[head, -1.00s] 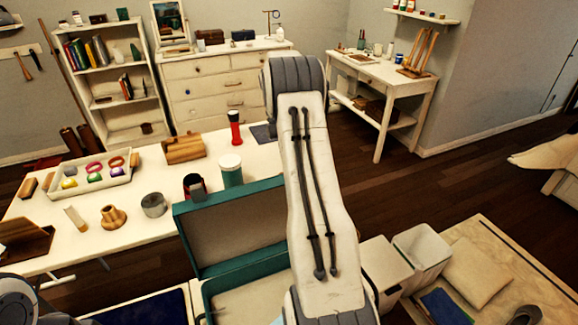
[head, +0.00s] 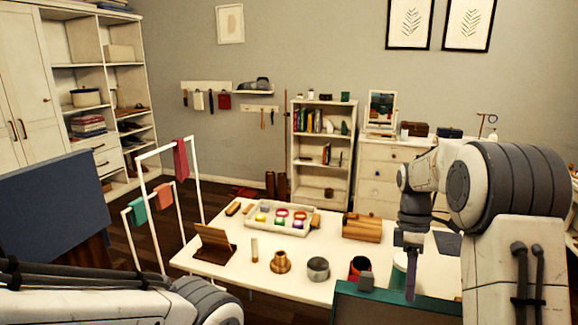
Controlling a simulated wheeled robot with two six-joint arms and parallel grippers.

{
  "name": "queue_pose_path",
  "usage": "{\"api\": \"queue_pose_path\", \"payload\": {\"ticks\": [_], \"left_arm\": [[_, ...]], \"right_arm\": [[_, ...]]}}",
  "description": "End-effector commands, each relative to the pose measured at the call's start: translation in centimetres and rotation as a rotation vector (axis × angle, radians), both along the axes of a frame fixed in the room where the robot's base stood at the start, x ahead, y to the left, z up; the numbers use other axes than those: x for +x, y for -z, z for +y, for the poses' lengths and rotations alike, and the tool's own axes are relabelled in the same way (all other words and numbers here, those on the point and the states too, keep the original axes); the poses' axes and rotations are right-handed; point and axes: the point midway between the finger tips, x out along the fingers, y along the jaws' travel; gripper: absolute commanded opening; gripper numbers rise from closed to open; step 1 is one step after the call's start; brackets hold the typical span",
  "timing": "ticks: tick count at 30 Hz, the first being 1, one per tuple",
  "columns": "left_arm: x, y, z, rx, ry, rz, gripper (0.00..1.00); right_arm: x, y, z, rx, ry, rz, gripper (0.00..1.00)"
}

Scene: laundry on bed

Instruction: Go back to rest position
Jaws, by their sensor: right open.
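My right arm comes in at the right edge and bends over the white table (head: 215,262). Its right gripper (head: 411,280) points down in front of the green canister (head: 399,272), above the teal case's raised lid (head: 372,308). The fingers are seen edge-on, and I see nothing held between them. Part of the canister is hidden behind the gripper. My left arm crosses the lower left corner; its gripper is out of view.
A white drying rack (head: 197,190) with cloths stands left, near a blue panel (head: 50,200). Shelves and a dresser line the back.

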Motion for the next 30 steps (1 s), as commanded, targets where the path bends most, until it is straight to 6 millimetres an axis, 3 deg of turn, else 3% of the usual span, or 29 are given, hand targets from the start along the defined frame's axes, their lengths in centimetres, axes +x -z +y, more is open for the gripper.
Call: {"api": "queue_pose_path", "payload": {"ticks": [1,6,9,12,18,21,30], "left_arm": [[0.0,0.0,0.0,0.000,0.000,0.000,0.50],[0.0,0.0,0.0,0.000,0.000,0.000,0.50],[0.0,0.0,0.0,0.000,0.000,0.000,0.50],[0.0,0.0,0.0,0.000,0.000,0.000,0.50],[0.0,0.0,0.0,0.000,0.000,0.000,0.50],[0.0,0.0,0.0,0.000,0.000,0.000,0.50],[0.0,0.0,0.0,0.000,0.000,0.000,0.50]], "right_arm": [[-0.7,-0.8,3.5,-0.022,0.006,-0.028,0.45],[-5.0,-1.9,13.3,-0.072,0.106,-0.131,0.45],[-9.1,-2.1,18.0,-0.077,0.174,-0.188,0.45],[-13.7,-1.8,21.3,-0.066,0.250,-0.236,0.45],[-21.1,-0.4,24.0,-0.024,0.378,-0.281,0.45],[-23.0,0.2,24.2,-0.011,0.419,-0.286,0.45],[-24.0,0.5,24.3,-0.006,0.447,-0.286,0.45]]}}
